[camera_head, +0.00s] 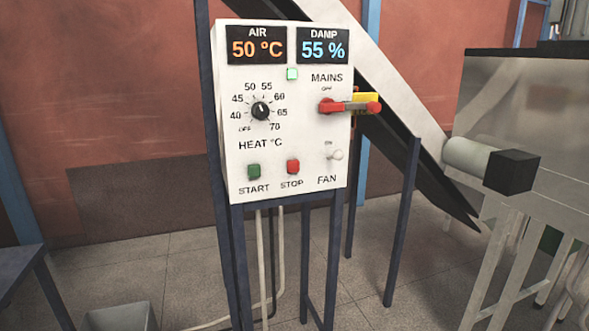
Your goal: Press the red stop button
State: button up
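The red stop button (293,166) is on the lower middle of a white control panel (240,100), above the word STOP. A green start button (254,171) is to its left, above the word START. The panel faces me, slightly turned, on dark blue legs. A small square light (292,73) glows pale green under the displays. My gripper is not in the view, and nothing covers the stop button.
The panel also has a black heat dial (261,111), a red MAINS handle (350,106) and a white fan switch (336,154). A grey chute slopes behind it. A metal machine (520,110) stands right, a blue-legged table (22,262) left, a grey bin (122,317) below.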

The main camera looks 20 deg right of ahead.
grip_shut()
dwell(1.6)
